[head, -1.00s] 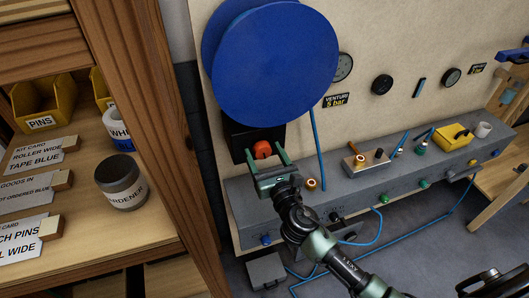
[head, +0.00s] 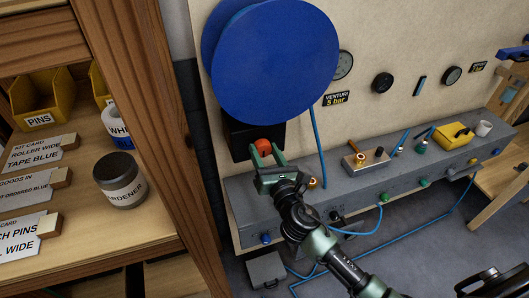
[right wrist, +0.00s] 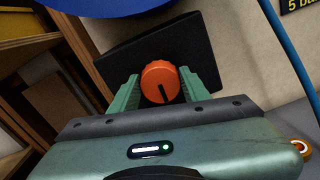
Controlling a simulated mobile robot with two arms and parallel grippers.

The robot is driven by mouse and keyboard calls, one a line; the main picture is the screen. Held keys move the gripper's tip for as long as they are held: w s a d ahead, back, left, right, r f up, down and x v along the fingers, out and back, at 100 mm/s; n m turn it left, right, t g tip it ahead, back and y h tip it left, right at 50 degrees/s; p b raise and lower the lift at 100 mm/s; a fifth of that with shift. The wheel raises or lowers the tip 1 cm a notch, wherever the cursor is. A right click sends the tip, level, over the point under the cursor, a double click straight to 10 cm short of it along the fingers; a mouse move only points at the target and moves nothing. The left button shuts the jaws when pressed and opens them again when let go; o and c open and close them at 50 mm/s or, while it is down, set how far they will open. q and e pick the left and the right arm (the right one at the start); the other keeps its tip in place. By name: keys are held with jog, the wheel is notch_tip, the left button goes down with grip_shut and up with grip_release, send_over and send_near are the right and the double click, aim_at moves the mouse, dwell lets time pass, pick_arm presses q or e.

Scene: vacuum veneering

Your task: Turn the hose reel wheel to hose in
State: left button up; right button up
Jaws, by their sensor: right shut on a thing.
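The hose reel (head: 275,62) is a big blue disc on the wall panel, with a blue hose (head: 317,150) hanging from it. Below it a black box (head: 238,138) carries an orange-red knob (head: 264,146) with a dark pointer line. In the right wrist view the knob (right wrist: 160,82) sits between the two green fingers, its line pointing down and slightly right. My right gripper (head: 267,157) is shut on the knob, fingers on its left and right sides. My left gripper is not in view.
A grey bench unit (head: 330,187) with fittings, a yellow box (head: 453,136) and a white cup (head: 483,129) runs along the wall to the right. A wooden shelf (head: 150,238) with a hardener tin (head: 120,180) stands close at left. Blue hose lies on the floor.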

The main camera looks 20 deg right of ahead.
jog(key=m+b, duration=0.1)
jog(key=m, duration=0.4)
jog(key=shift+d+m, duration=0.1)
jog(key=shift+m, duration=0.2)
jog(key=m, duration=0.6)
jog(key=shift+f+b, duration=0.1)
jog(key=shift+b, duration=0.2)
jog(key=m, duration=0.5)
jog(key=shift+f+m, duration=0.1)
jog(key=shift+m, duration=0.2)
jog(key=m, duration=0.6)
jog(key=shift+f, duration=0.1)
jog(key=o, duration=1.4)
jog(key=shift+c, duration=0.2)
